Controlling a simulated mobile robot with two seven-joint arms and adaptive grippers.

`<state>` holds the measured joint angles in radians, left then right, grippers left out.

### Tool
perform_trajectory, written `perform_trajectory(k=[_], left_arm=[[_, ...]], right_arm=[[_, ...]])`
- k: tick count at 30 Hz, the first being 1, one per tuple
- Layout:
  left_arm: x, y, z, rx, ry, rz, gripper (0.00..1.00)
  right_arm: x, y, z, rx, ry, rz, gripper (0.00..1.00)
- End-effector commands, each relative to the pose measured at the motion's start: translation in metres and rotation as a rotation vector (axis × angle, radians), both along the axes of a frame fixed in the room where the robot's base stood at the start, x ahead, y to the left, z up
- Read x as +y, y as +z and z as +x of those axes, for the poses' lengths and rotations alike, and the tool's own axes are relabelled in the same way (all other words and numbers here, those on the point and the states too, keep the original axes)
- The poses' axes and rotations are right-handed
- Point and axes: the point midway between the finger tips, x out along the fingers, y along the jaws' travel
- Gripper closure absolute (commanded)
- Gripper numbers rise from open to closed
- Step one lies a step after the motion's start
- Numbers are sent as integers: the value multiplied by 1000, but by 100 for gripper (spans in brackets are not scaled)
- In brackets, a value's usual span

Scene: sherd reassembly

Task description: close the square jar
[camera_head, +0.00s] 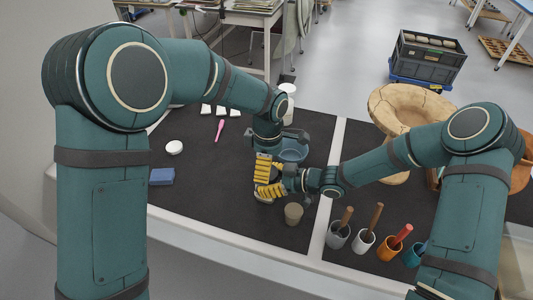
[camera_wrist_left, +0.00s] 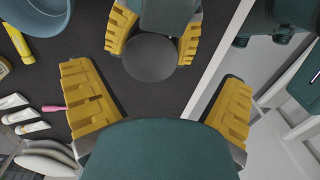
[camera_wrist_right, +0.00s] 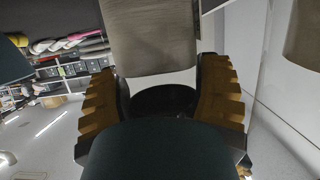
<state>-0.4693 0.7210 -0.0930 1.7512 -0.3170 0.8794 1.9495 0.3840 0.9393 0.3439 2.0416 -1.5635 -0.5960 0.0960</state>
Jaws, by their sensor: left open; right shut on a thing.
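My right gripper (camera_head: 272,190) is shut on a grey-brown, straight-sided body (camera_wrist_right: 150,40), which looks like the square jar. A dark round top (camera_wrist_left: 150,58) shows between its yellow fingers in the left wrist view; I cannot tell if this is an opening or a cover. My left gripper (camera_head: 263,168) is open, directly above the right gripper, pointing down, with nothing seen between its fingers but the dark round top below. In the head view the jar is mostly hidden by the grippers. I cannot identify a lid with certainty.
A small grey-brown cup (camera_head: 293,214) stands just right of the grippers. A blue block (camera_head: 162,176), a white round piece (camera_head: 174,147) and a pink tool (camera_head: 220,130) lie left. Several handled cups (camera_head: 364,241) stand front right. The dark mat's front left is clear.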

Motion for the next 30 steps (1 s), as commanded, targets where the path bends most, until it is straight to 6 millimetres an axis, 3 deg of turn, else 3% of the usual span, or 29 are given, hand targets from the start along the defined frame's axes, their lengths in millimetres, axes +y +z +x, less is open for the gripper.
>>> perform_trajectory(k=[15,25,30], left_arm=[[3,33,10,-44,-61,-3,3],[3,33,10,-46,-63,-2,3],[3,23,9,-42,-62,-1,3]], right_arm=[[1,1,0,-2,0,2,100],[0,1,0,-2,0,2,100],[0,1,0,-2,0,2,100]])
